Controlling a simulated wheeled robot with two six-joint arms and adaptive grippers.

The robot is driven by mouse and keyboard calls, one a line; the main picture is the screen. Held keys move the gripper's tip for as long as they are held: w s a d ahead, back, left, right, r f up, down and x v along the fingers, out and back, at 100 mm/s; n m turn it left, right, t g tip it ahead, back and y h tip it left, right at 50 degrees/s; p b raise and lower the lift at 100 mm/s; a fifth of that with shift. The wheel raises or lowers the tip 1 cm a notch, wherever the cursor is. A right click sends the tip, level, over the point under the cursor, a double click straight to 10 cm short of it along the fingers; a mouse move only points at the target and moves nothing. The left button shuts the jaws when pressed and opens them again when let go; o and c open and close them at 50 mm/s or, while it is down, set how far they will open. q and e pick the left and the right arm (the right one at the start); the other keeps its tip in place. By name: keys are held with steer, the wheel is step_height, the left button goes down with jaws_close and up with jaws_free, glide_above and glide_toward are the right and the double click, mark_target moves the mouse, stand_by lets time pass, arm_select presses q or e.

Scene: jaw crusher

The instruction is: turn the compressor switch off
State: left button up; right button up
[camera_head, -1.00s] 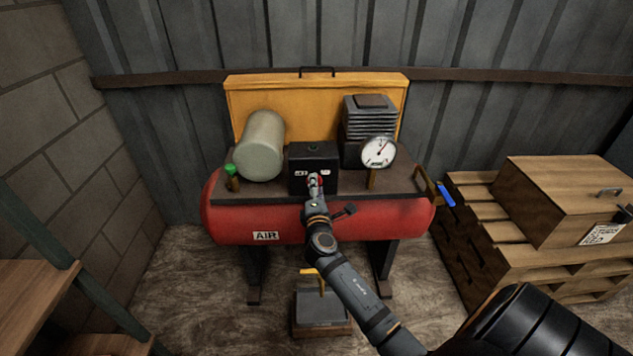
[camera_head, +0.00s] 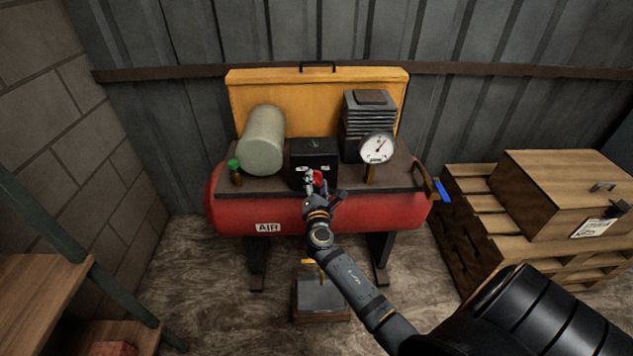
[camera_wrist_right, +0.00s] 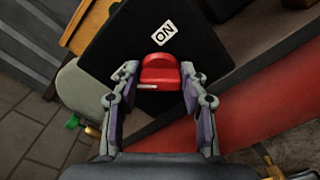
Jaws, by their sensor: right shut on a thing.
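The compressor switch is a red knob (camera_head: 319,178) on the front of a black box (camera_head: 314,153) on top of the compressor. In the right wrist view the knob (camera_wrist_right: 160,72) sits between the two fingertips of my right gripper (camera_wrist_right: 159,78), which is shut on it. An "ON" label (camera_wrist_right: 164,35) shows on the black box beyond the knob. In the head view my right gripper (camera_head: 314,182) reaches the box from below and partly covers the knob. My left gripper is not in view.
The red air tank (camera_head: 245,212) lies under the deck. A grey-green cylinder (camera_head: 264,140), a pressure gauge (camera_head: 377,148) and a blue-handled valve (camera_head: 443,190) are nearby. Wooden pallets (camera_head: 470,235) with a crate (camera_head: 560,190) stand right; shelves (camera_head: 45,290) stand left.

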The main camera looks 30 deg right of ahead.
stand_by(0.3)
steer(key=o, duration=1.1)
steer(key=shift+o, duration=0.2)
steer(key=v, duration=1.2)
steer(key=shift+f, duration=0.1)
